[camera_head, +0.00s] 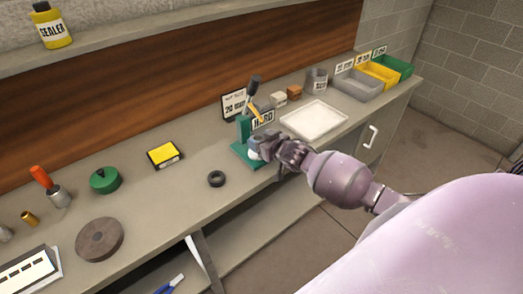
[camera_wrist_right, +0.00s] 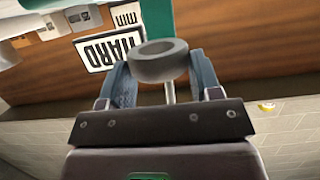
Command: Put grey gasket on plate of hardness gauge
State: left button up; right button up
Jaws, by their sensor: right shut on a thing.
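The hardness gauge (camera_head: 243,129) is a green stand with a dark lever and a "HARD" sign beside it, on the counter. Part of its green column (camera_wrist_right: 158,16) shows in the right wrist view. My right gripper (camera_head: 268,147) is at the gauge's front right side and hides part of its base. In the right wrist view, the right gripper (camera_wrist_right: 158,62) is shut on the grey gasket (camera_wrist_right: 150,68), a thick ring between its two blue-grey fingers. A thin metal rod shows below the ring. I cannot tell whether the gasket touches the plate. My left gripper is not in view.
A black ring (camera_head: 216,179) lies left of the gauge on the counter (camera_head: 190,205). A white tray (camera_head: 314,119) stands to the right. A yellow-topped box (camera_head: 163,153), a green round part (camera_head: 104,180) and a brown disc (camera_head: 99,239) lie further left. Coloured bins (camera_head: 378,73) stand far right.

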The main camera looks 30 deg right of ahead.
jog(key=shift+f, duration=2)
jog(key=shift+f, duration=0.2)
jog(key=o, duration=0.9)
jog(key=shift+r, duration=0.15)
jog(key=a+v, duration=0.1)
jog(key=v, duration=1.1)
jog(key=s+a+f+g, duration=0.1)
jog(key=s+a+f, duration=0.2)
jog(key=s, duration=0.3)
jog(key=s+a+f+g+h, duration=0.1)
jog(key=s+a+f, duration=0.2)
jog(key=s, duration=0.3)
jog(key=s+a+f, duration=0.3)
jog(key=s+a, duration=0.1)
jog(key=s, duration=0.2)
jog(key=shift+a+f+g, duration=0.15)
jog(key=shift+f+g, duration=0.15)
jog(key=shift+g, duration=0.1)
jog(key=shift+c, duration=0.4)
